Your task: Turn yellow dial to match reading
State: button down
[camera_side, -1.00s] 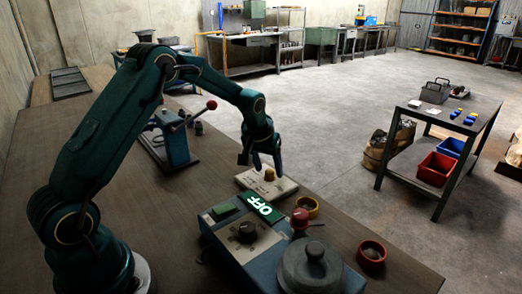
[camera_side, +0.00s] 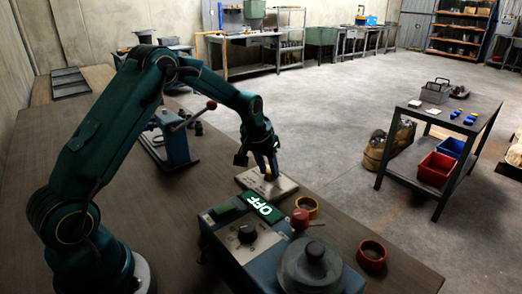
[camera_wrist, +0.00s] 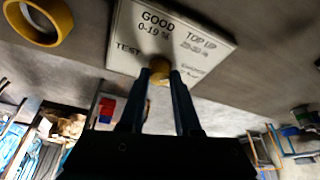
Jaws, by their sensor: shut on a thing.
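The yellow dial (camera_wrist: 160,66) is a small knob on a pale plate (camera_wrist: 122,50). In the side view the dial (camera_side: 268,177) is partly hidden by my fingers, and the plate (camera_side: 285,185) lies flat on the bench. A lit green display (camera_side: 260,208) reads "OFF". The dial's pointing direction is unclear.
A blue lever press (camera_side: 172,140) stands left of my gripper.

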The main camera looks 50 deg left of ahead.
jog(key=m, duration=0.1)
jog(key=m+h, duration=0.1)
jog(key=m, duration=0.1)
jog(key=shift+s+a+m, duration=0.1)
jog(key=shift+a+m, duration=0.1)
jog(key=shift+m, duration=0.1)
jog(key=shift+a+m+h, duration=0.1)
jog(key=shift+m+h, duration=0.6)
jog(key=shift+m, duration=0.8)
jog(key=c, duration=0.6)
grip_release()
jog(key=shift+v, duration=2.6)
